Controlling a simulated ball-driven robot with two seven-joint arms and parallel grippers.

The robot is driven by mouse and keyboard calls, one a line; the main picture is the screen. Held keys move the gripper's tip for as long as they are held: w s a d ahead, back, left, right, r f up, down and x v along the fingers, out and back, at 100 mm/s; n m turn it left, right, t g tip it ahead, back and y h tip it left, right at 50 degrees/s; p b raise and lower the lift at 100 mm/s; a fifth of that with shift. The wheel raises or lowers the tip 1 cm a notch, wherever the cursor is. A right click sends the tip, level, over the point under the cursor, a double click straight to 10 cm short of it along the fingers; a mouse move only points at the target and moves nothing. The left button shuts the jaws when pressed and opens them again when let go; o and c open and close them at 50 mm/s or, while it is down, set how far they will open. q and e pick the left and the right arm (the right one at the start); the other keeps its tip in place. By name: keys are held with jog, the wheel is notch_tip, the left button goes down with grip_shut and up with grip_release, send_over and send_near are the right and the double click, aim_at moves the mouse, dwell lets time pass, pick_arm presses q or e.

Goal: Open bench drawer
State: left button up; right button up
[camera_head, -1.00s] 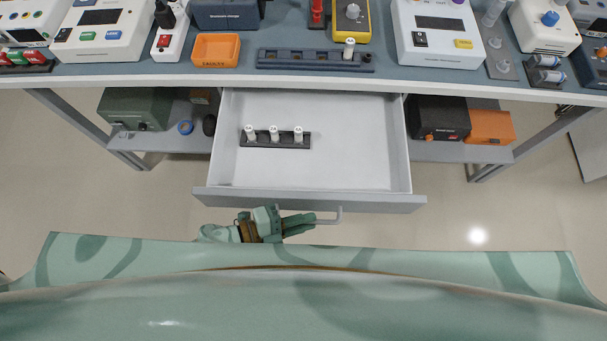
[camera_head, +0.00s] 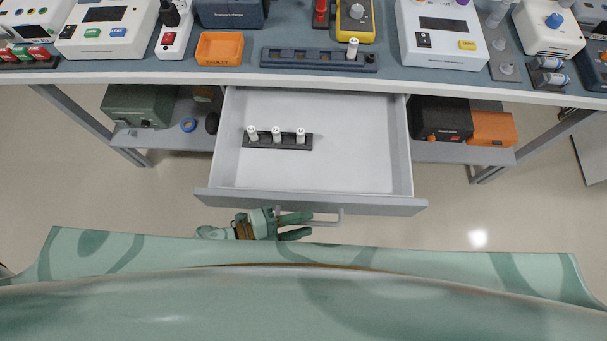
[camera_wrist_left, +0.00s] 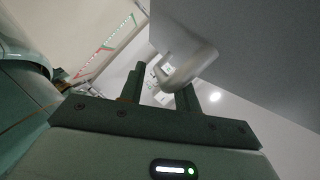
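The bench drawer (camera_head: 350,165) is pulled well out from under the bench, with its inside in plain view. Its front panel (camera_head: 370,205) carries a grey bar handle (camera_head: 328,221). My left gripper (camera_head: 308,226) is at the handle, below the drawer front, its two fingers spread apart. In the left wrist view the handle (camera_wrist_left: 190,68) shows large near the open fingertips (camera_wrist_left: 160,85); I cannot tell whether they touch it. My right gripper is not in view.
A dark rack (camera_head: 279,142) with several white batteries lies in the drawer. The bench top (camera_head: 390,75) holds an orange tray (camera_head: 219,48), a dark battery holder (camera_head: 300,59) and several devices. Shelves flank the drawer. Floor (camera_head: 500,215) is clear at right.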

pick_arm(q)
jog(key=p+v, duration=0.2)
jog(key=v, duration=1.3)
jog(key=shift+s+a, duration=0.2)
jog(key=shift+r, duration=0.1)
